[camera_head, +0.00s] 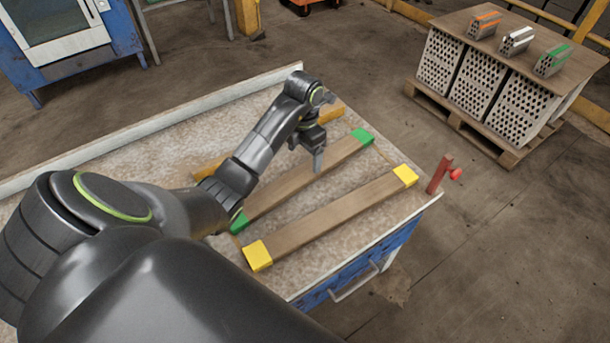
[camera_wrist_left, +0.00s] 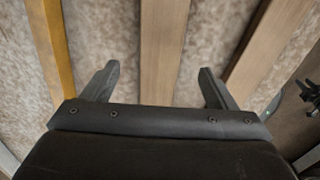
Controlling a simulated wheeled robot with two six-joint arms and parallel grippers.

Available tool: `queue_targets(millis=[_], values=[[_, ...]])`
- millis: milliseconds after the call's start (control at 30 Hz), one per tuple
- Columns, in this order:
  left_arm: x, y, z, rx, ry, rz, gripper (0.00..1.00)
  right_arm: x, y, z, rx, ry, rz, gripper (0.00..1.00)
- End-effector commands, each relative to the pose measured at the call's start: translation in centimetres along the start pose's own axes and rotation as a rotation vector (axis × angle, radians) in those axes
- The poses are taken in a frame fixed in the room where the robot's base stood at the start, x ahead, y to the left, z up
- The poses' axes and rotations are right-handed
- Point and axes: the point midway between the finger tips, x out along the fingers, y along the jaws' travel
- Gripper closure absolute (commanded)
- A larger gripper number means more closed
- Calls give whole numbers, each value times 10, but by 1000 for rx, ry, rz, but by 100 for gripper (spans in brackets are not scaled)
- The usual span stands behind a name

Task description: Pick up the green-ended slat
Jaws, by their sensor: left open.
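The green-ended slat (camera_head: 285,188) is a brown wooden bar with green ends, lying on the speckled bench top. My left gripper (camera_head: 317,160) points down over its far half, fingers open. In the left wrist view a plain wooden stretch of slat (camera_wrist_left: 163,50) runs between the two spread fingers of the left gripper (camera_wrist_left: 158,82), touching neither; by its place in the row it is the green-ended one. Its ends are out of that view. I cannot tell the exact height of the fingertips.
A yellow-ended slat (camera_head: 335,215) lies nearer the front edge, and an orange slat (camera_head: 332,112) lies behind, partly hidden by my arm. A pallet of hollow bricks (camera_head: 495,85) carries orange, white and green-marked blocks.

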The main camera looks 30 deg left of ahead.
Motion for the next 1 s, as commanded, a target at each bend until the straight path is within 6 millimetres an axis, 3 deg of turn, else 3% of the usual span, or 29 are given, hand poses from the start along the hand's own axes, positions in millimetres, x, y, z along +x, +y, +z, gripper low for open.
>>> queue_targets(millis=[467,800,1000], values=[[18,0,0,0,1,-1,20,-9,-6,-21,19,-5,-12,64],[63,-1,2,0,3,-1,20,-15,-8,-28,25,-5,-17,64],[68,-1,3,2,0,0,20,-17,-8,-31,25,-3,-17,64]])
